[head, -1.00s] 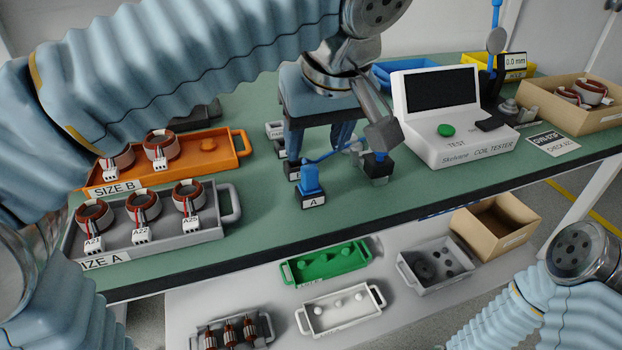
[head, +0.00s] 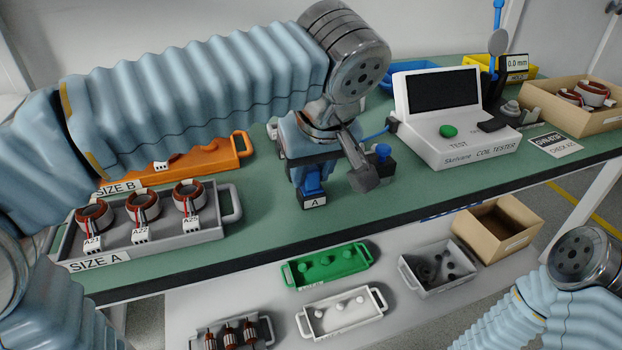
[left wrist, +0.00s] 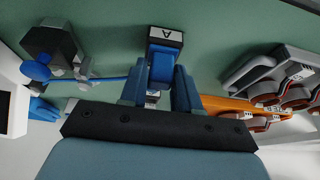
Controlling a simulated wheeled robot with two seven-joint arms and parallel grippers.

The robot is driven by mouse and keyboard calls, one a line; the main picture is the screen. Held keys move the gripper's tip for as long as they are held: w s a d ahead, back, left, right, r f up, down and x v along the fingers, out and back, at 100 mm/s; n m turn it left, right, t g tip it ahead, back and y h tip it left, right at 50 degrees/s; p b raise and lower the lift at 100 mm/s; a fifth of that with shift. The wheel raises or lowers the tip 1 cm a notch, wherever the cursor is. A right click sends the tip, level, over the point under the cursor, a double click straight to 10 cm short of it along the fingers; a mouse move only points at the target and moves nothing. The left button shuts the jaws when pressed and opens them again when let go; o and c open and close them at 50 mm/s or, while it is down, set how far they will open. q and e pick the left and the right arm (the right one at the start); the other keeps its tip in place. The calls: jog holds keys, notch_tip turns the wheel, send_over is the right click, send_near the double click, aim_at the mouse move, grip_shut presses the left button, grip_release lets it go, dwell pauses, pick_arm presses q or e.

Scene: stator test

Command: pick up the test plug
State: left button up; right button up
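The blue test plug (head: 312,182) stands upright at a small block labelled A near the front of the green bench. It also shows in the left wrist view (left wrist: 160,68), between my fingers. My left gripper (head: 311,178) points down over it, with its fingers drawn in close on both sides of the plug; it appears shut on it. In the left wrist view the gripper (left wrist: 160,90) hides part of the plug's upper body. A blue cable (left wrist: 110,78) shows beside the plug. My right gripper is out of view; only part of my right arm shows at the lower right.
A dark block with a blue knob (head: 383,152) stands just right of the gripper. The white coil tester (head: 455,145) is further right. A grey SIZE A tray (head: 232,205) with stators and an orange SIZE B tray (head: 238,145) lie left. Trays fill the lower shelf.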

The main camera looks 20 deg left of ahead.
pick_arm(q)
grip_shut()
